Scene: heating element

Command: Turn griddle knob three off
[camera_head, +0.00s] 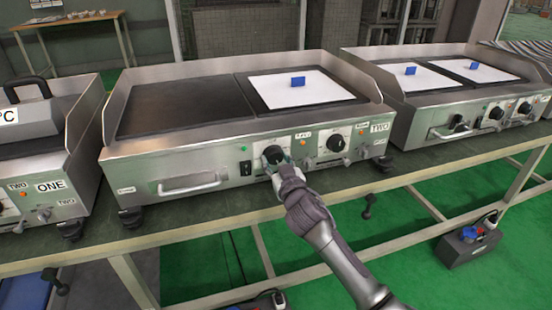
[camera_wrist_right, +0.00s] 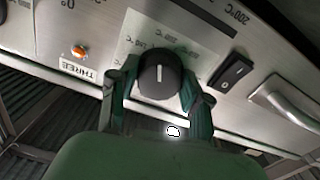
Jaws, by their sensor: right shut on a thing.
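The griddle labelled TWO (camera_head: 226,134) stands in the middle of the bench, with two black knobs on its front panel. My right gripper (camera_head: 275,160) reaches up to the left one of these, a black knob (camera_head: 273,154). In the right wrist view the green fingers of my right gripper (camera_wrist_right: 160,85) stand on either side of this knob (camera_wrist_right: 160,74), shut on it. Its white line shows upright in that view. A THREE label (camera_wrist_right: 78,70) and an orange lamp (camera_wrist_right: 78,52) are beside it. My left gripper is not in view.
The other black knob (camera_head: 336,143) is close on the right. A black rocker switch (camera_wrist_right: 231,73) and a metal handle (camera_wrist_right: 285,98) are on the same panel. A blue block on a white sheet (camera_head: 331,91) lies on the griddle top. More griddles stand at both sides.

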